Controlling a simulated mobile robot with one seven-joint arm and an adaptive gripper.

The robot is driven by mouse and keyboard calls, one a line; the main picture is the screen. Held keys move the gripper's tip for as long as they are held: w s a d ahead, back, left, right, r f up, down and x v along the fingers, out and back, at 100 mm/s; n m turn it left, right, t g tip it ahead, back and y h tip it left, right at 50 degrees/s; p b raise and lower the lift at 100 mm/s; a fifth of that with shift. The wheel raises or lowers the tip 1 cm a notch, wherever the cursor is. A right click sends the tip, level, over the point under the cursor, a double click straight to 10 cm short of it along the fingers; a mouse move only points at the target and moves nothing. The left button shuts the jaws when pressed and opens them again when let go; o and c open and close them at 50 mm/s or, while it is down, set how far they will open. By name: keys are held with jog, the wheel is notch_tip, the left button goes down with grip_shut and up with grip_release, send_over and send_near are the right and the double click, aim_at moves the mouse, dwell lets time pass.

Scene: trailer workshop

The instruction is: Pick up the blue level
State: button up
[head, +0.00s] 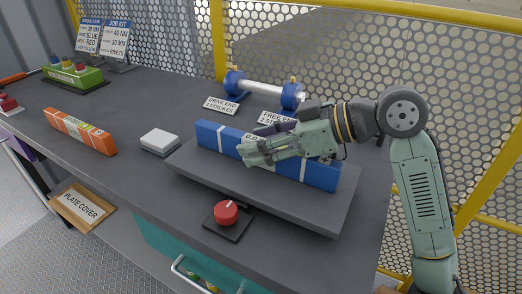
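The blue level (219,138) is a long bar with white bands. It lies on a raised dark grey plate (316,211) on the bench, running from upper left to lower right. My gripper (246,153) is at the level's middle, in front of it in this view, and hides part of it. The fingers point left and seem close together. Whether they are open, shut or touching the level cannot be told from here.
A red knob (226,212) stands before the plate. A white block (159,140) and an orange level (80,131) lie to the left. A blue-ended roller (264,88) stands behind, with label cards. Mesh guarding (330,55) closes the back.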

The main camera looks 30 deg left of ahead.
grip_shut()
dwell(0.4)
